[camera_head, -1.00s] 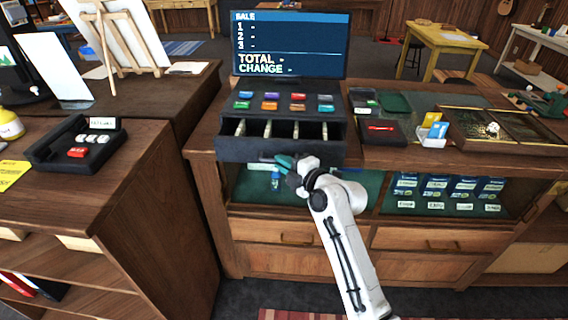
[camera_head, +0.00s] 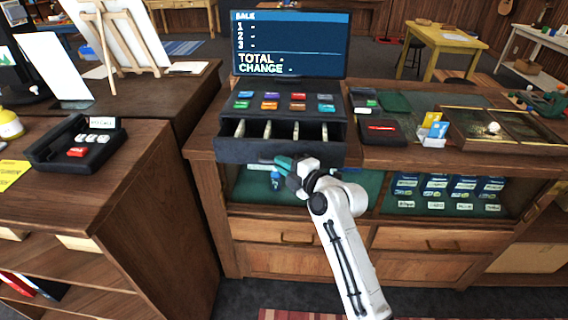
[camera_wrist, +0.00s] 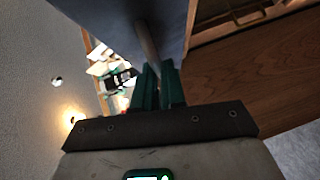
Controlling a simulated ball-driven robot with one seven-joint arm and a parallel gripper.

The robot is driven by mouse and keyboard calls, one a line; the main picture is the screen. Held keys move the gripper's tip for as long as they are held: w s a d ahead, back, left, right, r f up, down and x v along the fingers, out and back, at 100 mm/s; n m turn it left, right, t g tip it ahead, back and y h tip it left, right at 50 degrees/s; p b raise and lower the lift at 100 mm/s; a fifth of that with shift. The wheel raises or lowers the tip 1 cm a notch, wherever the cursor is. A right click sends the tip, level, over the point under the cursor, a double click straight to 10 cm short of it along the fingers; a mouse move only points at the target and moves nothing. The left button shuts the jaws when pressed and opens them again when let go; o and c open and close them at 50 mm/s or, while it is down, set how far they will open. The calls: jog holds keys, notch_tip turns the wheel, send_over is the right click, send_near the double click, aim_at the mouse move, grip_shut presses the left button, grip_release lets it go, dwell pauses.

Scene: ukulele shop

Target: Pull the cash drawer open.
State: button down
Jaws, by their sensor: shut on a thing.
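The cash drawer (camera_head: 240,151) is a dark tray with several compartments, below the register's colored keys (camera_head: 283,101) in the head view. It stands open, sticking out over the counter's front edge, with pale strips between or in its compartments. My gripper (camera_head: 277,161) is at the drawer's front face, its green fingers shut on the drawer handle. In the wrist view the green fingers (camera_wrist: 158,88) close around a grey bar, the drawer handle (camera_wrist: 147,42), beside the drawer's dark front. The exact contact is partly hidden by the fingers.
The register screen (camera_head: 290,45) stands behind the keys. A card holder (camera_head: 433,130) and a dark red-marked tray (camera_head: 382,131) sit to the right on the counter. The wooden counter front (camera_head: 300,262) is below my arm. The floor gap at left is clear.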

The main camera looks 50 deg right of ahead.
jog(key=s+a, duration=0.6)
jog(key=a, duration=0.2)
jog(key=shift+s+a+b, duration=0.35)
jog(key=shift+s+b, duration=0.05)
jog(key=c, duration=1.2)
grip_release()
jog(key=s+a+r+b, duration=0.1)
jog(key=s+b, duration=0.1)
jog(key=s, duration=0.8)
jog(key=shift+s+r, duration=0.3)
jog(key=shift+a+f, duration=0.1)
